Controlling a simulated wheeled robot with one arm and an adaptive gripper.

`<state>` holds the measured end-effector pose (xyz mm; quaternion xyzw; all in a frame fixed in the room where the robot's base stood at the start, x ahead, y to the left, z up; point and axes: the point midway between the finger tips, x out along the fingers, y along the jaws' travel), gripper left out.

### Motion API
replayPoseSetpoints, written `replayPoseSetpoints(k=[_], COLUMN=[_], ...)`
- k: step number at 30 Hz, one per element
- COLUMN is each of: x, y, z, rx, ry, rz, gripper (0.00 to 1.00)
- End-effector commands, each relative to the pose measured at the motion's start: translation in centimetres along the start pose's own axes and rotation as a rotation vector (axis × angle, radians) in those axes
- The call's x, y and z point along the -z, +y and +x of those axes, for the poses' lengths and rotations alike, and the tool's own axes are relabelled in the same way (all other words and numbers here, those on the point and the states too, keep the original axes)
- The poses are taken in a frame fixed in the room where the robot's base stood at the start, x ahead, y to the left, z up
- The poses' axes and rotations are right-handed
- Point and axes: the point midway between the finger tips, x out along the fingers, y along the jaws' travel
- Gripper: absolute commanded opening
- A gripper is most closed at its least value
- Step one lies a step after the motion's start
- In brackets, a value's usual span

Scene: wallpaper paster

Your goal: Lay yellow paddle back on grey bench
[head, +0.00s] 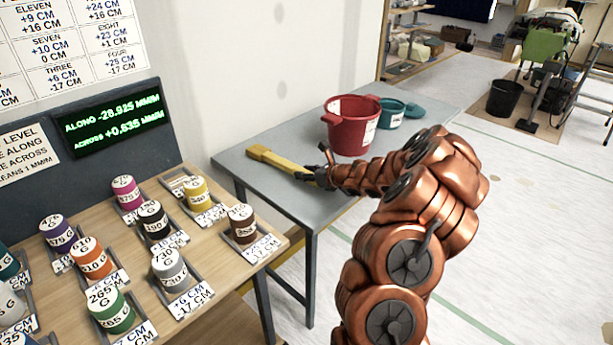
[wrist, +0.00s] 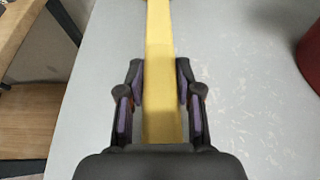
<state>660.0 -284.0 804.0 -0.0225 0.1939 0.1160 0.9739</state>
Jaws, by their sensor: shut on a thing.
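The yellow paddle (head: 273,157) is over the left part of the grey bench (head: 262,191) in the head view, its wider end pointing left and back. In the wrist view the paddle (wrist: 160,60) runs straight up the picture, between the fingers of my gripper (wrist: 160,100). My gripper (head: 312,176) is shut on the near end of the paddle. The paddle looks level and close to the bench top (wrist: 245,110); whether it touches the surface I cannot tell. Its far end is cut off in the wrist view.
A red pot (head: 352,132) stands at the back of the bench, with a teal pot (head: 391,114) beside it. A wooden table (head: 206,258) with several labelled weights is at the left. The bench's front left area is bare.

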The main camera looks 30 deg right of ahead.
Motion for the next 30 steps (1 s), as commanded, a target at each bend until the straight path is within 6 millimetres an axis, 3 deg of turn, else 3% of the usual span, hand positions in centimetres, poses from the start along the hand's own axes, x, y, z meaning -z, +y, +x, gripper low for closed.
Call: replayPoseSetpoints(k=[12, 13, 18, 20, 30], x=[1.3, 1.32, 1.27, 1.27, 1.37], y=[-0.05, -0.05, -0.06, -0.06, -0.08], z=[0.47, 0.48, 0.46, 0.46, 0.49], rx=[0.001, 0.001, 0.001, 0.001, 0.001], ry=[0.002, 0.002, 0.001, 0.001, 0.0], rz=[-0.001, -0.001, -0.001, -0.001, 0.0], gripper=[0.0, 0.37, 0.54, 0.6, 0.6])
